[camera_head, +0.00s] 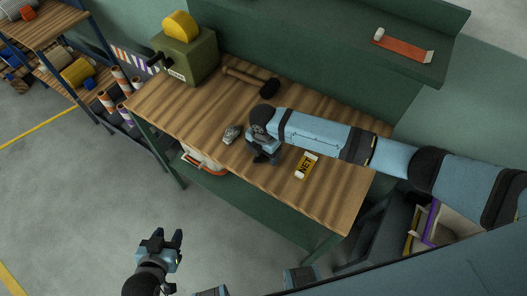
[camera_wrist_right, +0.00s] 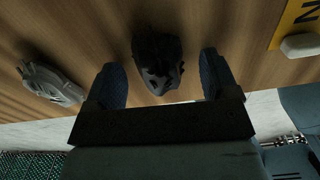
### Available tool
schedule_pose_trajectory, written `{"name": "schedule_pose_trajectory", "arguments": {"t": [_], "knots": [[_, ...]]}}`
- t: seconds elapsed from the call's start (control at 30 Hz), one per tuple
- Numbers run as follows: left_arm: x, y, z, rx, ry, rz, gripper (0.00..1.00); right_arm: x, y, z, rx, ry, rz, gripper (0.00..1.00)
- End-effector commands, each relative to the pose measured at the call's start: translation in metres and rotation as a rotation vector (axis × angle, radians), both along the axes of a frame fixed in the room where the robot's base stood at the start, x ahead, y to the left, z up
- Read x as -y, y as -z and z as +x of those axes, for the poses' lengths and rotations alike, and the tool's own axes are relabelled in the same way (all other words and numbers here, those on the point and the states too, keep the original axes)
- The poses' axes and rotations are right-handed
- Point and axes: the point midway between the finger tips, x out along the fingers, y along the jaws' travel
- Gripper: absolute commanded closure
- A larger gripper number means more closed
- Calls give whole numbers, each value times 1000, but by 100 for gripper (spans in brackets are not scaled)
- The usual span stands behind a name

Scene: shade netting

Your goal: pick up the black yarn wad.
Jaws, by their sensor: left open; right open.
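The black yarn wad (camera_wrist_right: 157,58) lies on the wooden bench top in the right wrist view, a dark crumpled lump between the fingers. In the head view I cannot tell it apart from my dark right gripper (camera_head: 264,158), which is low over the bench. In the wrist view my right gripper (camera_wrist_right: 161,72) is open, with one finger on each side of the wad and a gap on both sides. My left gripper (camera_head: 168,236) is open and empty, in front of the bench over the floor.
A grey crumpled object (camera_head: 232,133) lies left of my right gripper, and a yellow NET block (camera_head: 306,165) lies right of it. A mallet (camera_head: 250,79) and a green box (camera_head: 186,58) are at the back of the wooden bench (camera_head: 165,103). A shelf (camera_head: 350,55) overhangs behind.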

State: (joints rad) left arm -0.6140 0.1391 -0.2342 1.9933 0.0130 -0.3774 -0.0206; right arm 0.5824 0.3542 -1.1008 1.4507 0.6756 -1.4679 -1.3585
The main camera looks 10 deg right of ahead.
Motion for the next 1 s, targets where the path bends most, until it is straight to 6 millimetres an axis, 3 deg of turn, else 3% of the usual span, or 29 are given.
{"name": "schedule_pose_trajectory", "arguments": {"t": [0.23, 0.47, 1.0], "knots": [[0, 0, 0, 0, 0, 0, 57, 0, 2, 0, 1, 0, 0, 20], [0, 0, 0, 0, 1, -1, 57, 0, 2, 0, 1, 0, -1, 73], [0, 0, 0, 0, 1, -1, 57, 0, -1, 0, 1, 0, 0, 75]]}}
